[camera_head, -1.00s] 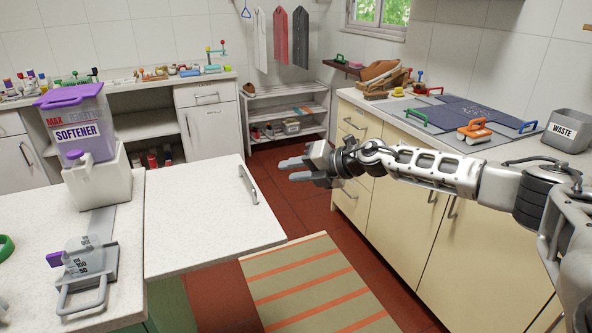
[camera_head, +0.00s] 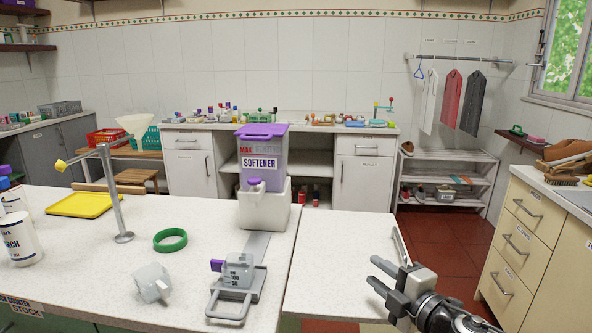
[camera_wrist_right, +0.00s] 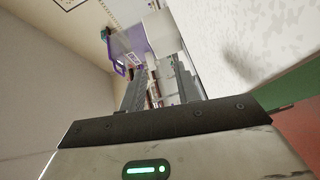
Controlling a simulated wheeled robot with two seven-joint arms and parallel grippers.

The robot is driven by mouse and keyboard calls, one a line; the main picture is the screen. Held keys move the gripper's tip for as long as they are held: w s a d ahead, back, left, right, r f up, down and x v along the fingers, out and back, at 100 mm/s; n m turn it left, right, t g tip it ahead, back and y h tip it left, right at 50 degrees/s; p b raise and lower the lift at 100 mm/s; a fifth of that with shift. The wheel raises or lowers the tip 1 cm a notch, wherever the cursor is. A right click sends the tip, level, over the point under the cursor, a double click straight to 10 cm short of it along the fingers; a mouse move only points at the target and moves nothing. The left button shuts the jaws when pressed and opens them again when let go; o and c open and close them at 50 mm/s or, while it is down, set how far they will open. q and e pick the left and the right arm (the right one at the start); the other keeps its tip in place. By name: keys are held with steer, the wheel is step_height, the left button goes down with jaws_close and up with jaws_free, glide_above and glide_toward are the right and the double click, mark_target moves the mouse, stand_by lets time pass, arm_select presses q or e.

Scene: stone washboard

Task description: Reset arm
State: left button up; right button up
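My left gripper and arm are not in view.
Red floor (camera_head: 440,235) is clear.

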steer(key=s+f+m+h, duration=0.1)
steer(key=s+m, duration=0.1)
steer(key=m, duration=0.1)
steer(key=s+a+f+m+h, duration=0.1)
steer(key=s+m, duration=0.1)
steer(key=s+a+f+m+h, duration=0.1)
steer(key=s+m+h, duration=0.1)
steer(key=m, duration=0.1)
steer(key=shift+s+f+m, duration=0.1)
steer(key=shift+f+m, duration=0.2)
steer(key=shift+f, duration=0.1)
steer(key=s+d+f+m+g+h, duration=0.15)
steer(key=s+f+m+g, duration=0.25)
steer(key=s, duration=0.5)
steer(key=s+d+f+m+g+h, duration=0.1)
steer(key=s+d+f+m+g, duration=0.2)
steer(key=s, duration=0.6)
steer(key=s+d+f+m+g+h, duration=0.1)
steer(key=s+f+m+g, duration=0.35)
steer(key=s, duration=0.45)
steer(key=w+a+f+t+y, duration=0.2)
steer(key=w+a+f+t, duration=0.3)
steer(key=f+t, duration=0.1)
steer(key=shift+w+a+f+n, duration=0.15)
steer(key=shift+w+f+n, duration=0.15)
steer(key=shift+f, duration=0.45)
